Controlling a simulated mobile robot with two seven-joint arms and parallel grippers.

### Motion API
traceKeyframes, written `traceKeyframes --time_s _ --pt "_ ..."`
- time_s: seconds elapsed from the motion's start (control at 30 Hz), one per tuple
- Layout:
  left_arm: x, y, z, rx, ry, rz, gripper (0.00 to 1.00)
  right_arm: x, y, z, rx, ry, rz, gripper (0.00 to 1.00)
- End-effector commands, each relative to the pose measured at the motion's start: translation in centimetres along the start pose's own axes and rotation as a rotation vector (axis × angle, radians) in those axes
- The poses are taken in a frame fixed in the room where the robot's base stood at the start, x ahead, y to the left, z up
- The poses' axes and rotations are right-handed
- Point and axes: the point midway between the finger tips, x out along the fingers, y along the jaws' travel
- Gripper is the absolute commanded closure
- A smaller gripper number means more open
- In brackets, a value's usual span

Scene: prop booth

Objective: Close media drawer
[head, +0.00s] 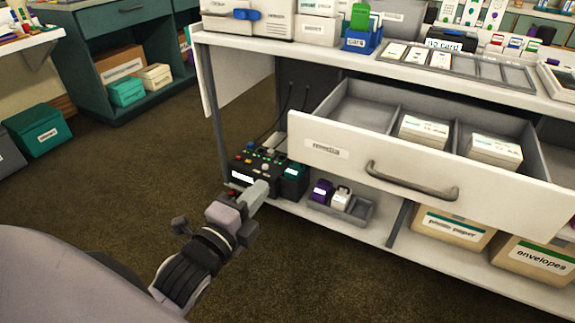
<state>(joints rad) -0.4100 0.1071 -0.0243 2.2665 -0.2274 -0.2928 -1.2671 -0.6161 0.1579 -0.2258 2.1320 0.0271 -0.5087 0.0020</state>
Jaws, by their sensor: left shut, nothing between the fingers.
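The media drawer (323,171) is pulled out from under the white counter, with a pale front and a small label at its left. Its grey bar handle (412,184) is on the front. Stacks of white cards (424,130) sit in its divided compartments. My left gripper (259,192) is shut and empty, low and left of the drawer front, in front of a black button box. It appears apart from the drawer. My right gripper is out of view.
The black button box (240,178) stands on the lower shelf, beside a grey tray (362,212) with small items. Boxes labelled photo paper (446,229) and envelopes (535,263) sit under the drawer. The counter (300,50) holds trays and printers. Carpet is clear at left.

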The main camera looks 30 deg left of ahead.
Motion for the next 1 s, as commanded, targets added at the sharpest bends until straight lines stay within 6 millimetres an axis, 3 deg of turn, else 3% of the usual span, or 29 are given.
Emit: traceKeyframes --time_s 0.17,1.0 --pt "1.5 -0.1 0.0 0.0 -0.001 -0.002 1.0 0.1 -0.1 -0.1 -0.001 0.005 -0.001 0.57" --pt "12.7 0.1 0.0 -0.004 0.0 0.0 1.0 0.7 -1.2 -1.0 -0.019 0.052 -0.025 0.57"
